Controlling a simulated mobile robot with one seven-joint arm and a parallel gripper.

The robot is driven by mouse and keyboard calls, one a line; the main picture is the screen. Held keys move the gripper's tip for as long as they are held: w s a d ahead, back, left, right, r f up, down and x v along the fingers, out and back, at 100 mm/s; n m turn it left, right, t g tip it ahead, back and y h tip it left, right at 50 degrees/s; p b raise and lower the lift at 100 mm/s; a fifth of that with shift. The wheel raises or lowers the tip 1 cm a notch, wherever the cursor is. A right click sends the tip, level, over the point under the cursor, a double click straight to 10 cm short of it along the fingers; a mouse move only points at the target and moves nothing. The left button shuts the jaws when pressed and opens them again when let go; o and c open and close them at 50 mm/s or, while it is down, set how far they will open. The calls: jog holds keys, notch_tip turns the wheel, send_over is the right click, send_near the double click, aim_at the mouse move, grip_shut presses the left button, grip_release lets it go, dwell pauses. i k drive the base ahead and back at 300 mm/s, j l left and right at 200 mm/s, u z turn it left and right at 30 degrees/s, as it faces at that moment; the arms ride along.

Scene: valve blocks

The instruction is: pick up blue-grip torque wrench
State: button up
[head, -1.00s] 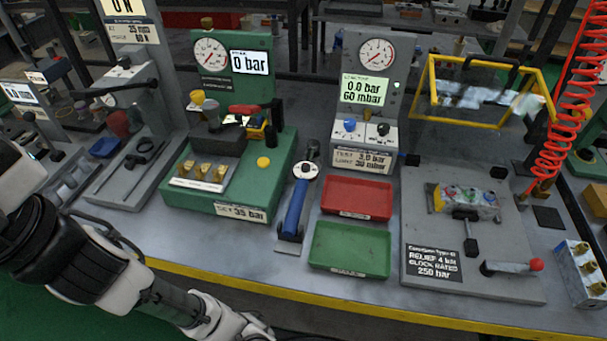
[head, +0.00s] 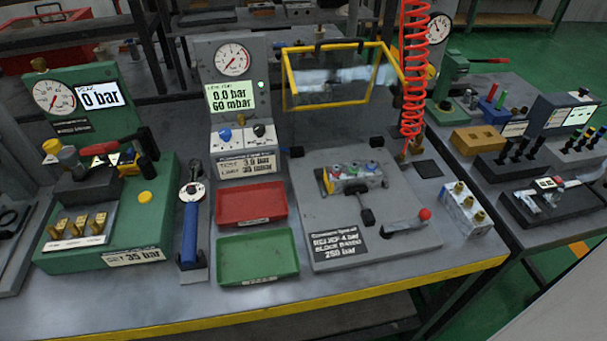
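The blue-grip torque wrench (head: 190,232) lies in the head view on a narrow grey holder on the bench, left of centre. Its blue grip points toward the bench's front edge, and its round metal head with a dial is at the far end. It stands between the green test station and the red and green trays. Nothing covers it. My gripper is not in view, and no part of my arm can be made out with certainty.
A red tray (head: 251,205) and a green tray (head: 257,258) lie just right of the wrench. The green station (head: 105,217) stands close on its left. Farther right are a grey fixture plate (head: 395,228), a yellow-framed guard (head: 338,103) and a red coiled hose (head: 413,80).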

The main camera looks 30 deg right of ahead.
aim_at(188, 259)
jog(key=k+l+z, duration=0.15)
jog(key=z, duration=0.85)
jog(key=k+j, duration=0.15)
jog(key=j, duration=0.2)
jog(key=k+j, duration=0.35)
jog(key=j, duration=0.3)
jog(key=i+j, duration=0.25)
jog(key=i, duration=0.2)
